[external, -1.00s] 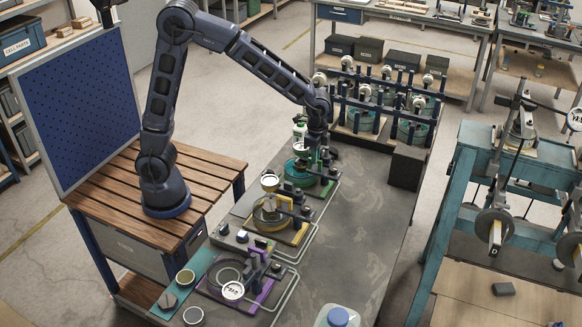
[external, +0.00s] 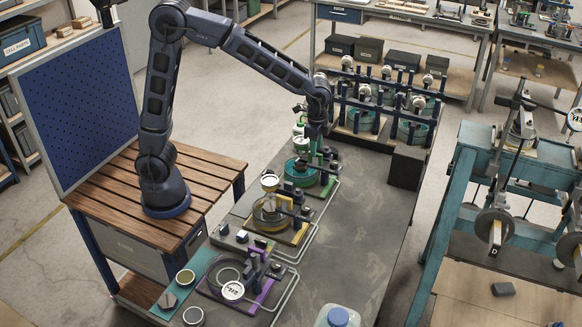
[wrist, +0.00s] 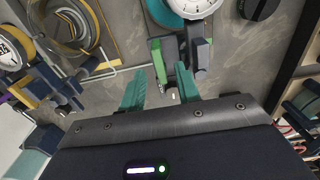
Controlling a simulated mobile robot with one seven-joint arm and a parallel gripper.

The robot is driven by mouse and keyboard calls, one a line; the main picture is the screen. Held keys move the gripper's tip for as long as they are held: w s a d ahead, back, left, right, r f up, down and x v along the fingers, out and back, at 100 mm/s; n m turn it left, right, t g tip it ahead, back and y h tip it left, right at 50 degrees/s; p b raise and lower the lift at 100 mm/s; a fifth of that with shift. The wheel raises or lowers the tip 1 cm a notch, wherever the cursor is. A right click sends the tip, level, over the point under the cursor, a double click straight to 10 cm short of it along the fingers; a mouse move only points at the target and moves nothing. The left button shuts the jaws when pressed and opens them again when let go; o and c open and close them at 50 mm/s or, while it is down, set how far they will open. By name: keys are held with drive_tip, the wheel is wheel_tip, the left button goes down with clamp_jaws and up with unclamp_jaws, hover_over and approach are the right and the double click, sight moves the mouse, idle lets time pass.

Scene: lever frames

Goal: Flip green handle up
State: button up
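The green handle (wrist: 159,62) is a narrow green bar beside a dark grey block in the wrist view, just past my fingertips. It belongs to the teal-ringed fixture (external: 298,180) at the far end of the row in the external view, where my gripper partly hides it. A white dial (wrist: 198,4) on that fixture shows at the top of the wrist view. My gripper (wrist: 158,78) has two teal fingers spread apart, with nothing clearly held between them. In the external view my gripper (external: 316,140) hangs just above the fixture. I cannot tell whether it touches the handle.
A yellow-marked fixture (external: 271,212) and a purple-marked fixture (external: 242,285) stand nearer on the same bench. A dark rack with several dials (external: 385,105) and a black box (external: 406,167) are behind.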

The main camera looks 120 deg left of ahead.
wheel_tip(320, 180, up, 10)
idle(0.4)
drive_tip(key=s+d+r+t, duration=0.1)
drive_tip(key=s+d+r, duration=0.1)
drive_tip(key=s+d, duration=0.45)
drive_tip(key=s+d+r+t, duration=0.1)
drive_tip(key=s+d+r, duration=0.2)
drive_tip(key=s+d, duration=0.4)
drive_tip(key=s+d+f+t, duration=0.2)
drive_tip(key=s+d+f, duration=0.2)
drive_tip(key=s+d, duration=0.6)
drive_tip(key=shift+s+d+f+t, duration=0.2)
drive_tip(key=shift+s+t, duration=0.1)
drive_tip(key=shift+s, duration=2.35)
